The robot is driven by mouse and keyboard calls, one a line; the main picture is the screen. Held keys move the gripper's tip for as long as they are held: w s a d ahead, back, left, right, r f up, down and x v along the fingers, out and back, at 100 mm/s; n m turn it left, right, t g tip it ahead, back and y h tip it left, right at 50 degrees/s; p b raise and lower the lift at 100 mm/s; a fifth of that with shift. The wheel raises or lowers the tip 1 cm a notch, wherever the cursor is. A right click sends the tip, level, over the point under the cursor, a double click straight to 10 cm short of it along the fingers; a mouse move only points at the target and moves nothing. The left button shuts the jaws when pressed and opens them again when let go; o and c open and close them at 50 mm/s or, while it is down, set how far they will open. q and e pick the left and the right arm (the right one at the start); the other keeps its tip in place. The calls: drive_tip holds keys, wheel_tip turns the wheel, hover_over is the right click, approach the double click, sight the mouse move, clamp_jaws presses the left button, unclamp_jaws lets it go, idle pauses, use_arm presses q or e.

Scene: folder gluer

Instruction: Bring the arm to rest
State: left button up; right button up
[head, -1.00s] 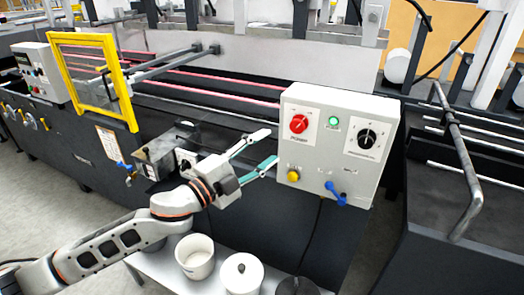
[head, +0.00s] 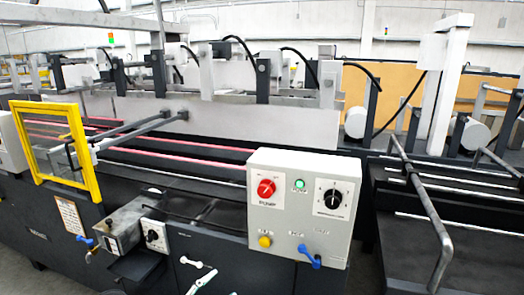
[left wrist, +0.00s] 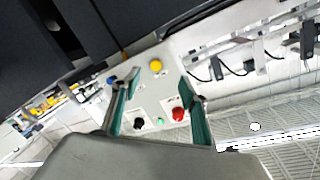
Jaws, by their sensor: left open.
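My left gripper (left wrist: 160,84) is open in the left wrist view, with its two teal-lined fingers apart and nothing between them. Beyond the fingers that view shows the pale control box (left wrist: 150,100), seen upside down. In the head view only the light fingertips of my left gripper (head: 203,278) show at the bottom edge, below and left of the control box (head: 257,205). The rest of my left arm is out of that frame. My right gripper is in neither view.
The control box carries a red knob (head: 265,188), a black knob (head: 333,198), a yellow button (head: 265,241) and a blue lever (head: 309,256). A yellow-framed guard (head: 95,150) stands at left. A bent grey rail (head: 432,215) is at right.

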use_arm(q)
drive_tip(key=s+a+f+n+g+y, duration=0.2)
drive_tip(key=s+a+f+n, duration=0.2)
drive_tip(key=s+f, duration=0.7)
drive_tip(key=s+a+f+n+g+y, duration=0.2)
drive_tip(key=s+a+f+n, duration=0.3)
drive_tip(key=s+f, duration=0.6)
wheel_tip(320, 180, down, 3)
drive_tip(key=shift+a+f+g+y, duration=0.15)
drive_tip(key=shift+a+g+y, duration=0.15)
drive_tip(key=shift+a+y, duration=0.55)
